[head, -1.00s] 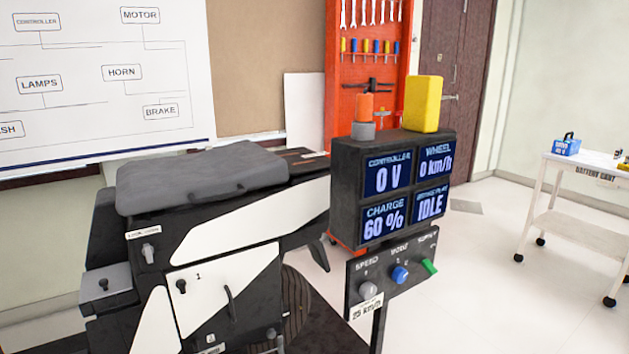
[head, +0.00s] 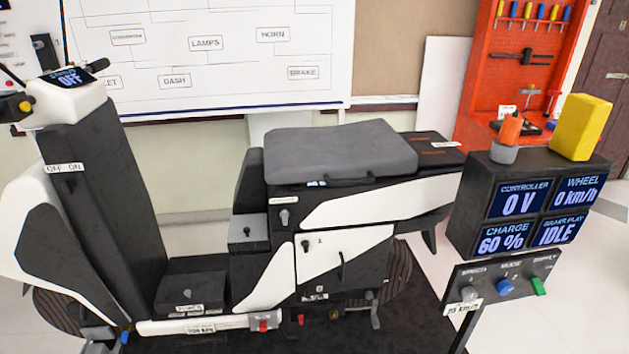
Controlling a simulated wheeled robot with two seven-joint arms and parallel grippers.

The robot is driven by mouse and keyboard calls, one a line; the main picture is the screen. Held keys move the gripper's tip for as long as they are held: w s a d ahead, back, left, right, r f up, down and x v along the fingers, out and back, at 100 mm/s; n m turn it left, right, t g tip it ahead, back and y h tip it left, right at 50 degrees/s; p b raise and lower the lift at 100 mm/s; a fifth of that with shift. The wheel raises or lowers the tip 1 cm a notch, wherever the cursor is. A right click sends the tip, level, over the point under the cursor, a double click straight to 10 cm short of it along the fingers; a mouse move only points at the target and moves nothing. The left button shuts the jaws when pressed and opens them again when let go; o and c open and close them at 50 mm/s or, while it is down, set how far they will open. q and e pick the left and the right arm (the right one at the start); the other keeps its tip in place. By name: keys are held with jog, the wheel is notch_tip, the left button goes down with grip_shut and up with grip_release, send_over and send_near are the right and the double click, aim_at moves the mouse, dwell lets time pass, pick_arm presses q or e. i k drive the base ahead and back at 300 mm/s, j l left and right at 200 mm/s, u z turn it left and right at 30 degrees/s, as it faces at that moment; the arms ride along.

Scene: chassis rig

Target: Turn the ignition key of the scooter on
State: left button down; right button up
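The scooter (head: 95,205) stands side-on, its front column at the left and its grey seat (head: 340,150) in the middle. A small label (head: 63,167) reading OFF and ON sits on the front column. The ignition key itself is too small or dark to make out near that label. The dash display (head: 72,77) on top of the column reads OFF. A black knob or key-like part (head: 248,232) sits on a grey box behind the footwell, and another (head: 284,216) is below the seat. Neither of my grippers is in view.
A black meter box (head: 475,205) at the right shows 0 V, 0 km/h, 60 % and IDLE. A knob panel (head: 510,272) is below it. A yellow block (head: 580,127) and an orange-grey piece (head: 506,135) stand on top. A red tool board (head: 530,60) is behind.

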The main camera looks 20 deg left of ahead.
aim_at(68, 185)
jog(key=u, duration=1.2)
